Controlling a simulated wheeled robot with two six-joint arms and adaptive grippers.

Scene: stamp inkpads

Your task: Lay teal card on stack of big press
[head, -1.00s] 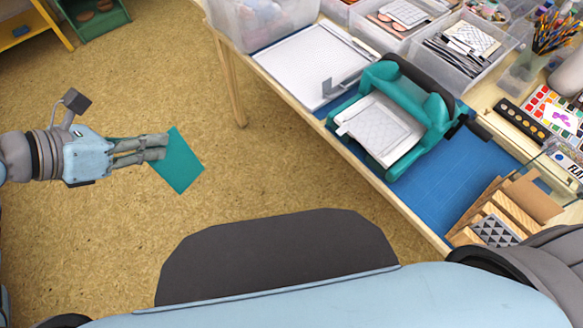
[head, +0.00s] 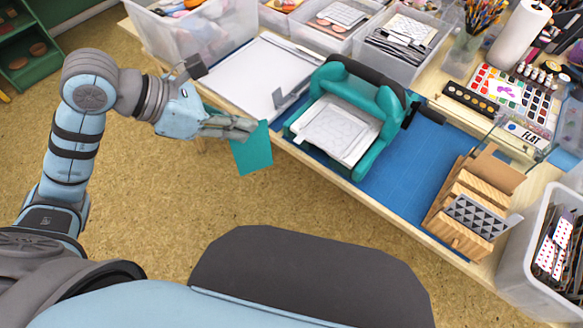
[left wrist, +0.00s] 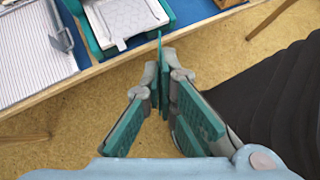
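The teal card (head: 252,152) is held by my left gripper (head: 240,128), which is shut on it. The card hangs over the floor, just in front of the table edge and left of the big press. In the left wrist view the card (left wrist: 160,62) shows edge-on between the fingertips (left wrist: 163,85). The big press (head: 382,108) is teal with a dark roller, standing on a blue mat. A stack of pale patterned sheets (head: 338,128) lies on its bed; it also shows in the left wrist view (left wrist: 125,15). My right gripper is not in view.
A paper trimmer (head: 255,75) lies left of the press. Clear bins (head: 400,50) stand behind it. A wooden rack with a patterned block (head: 476,216) and a bin of cards (head: 540,260) stand at right. The blue mat (head: 405,185) is bare in front.

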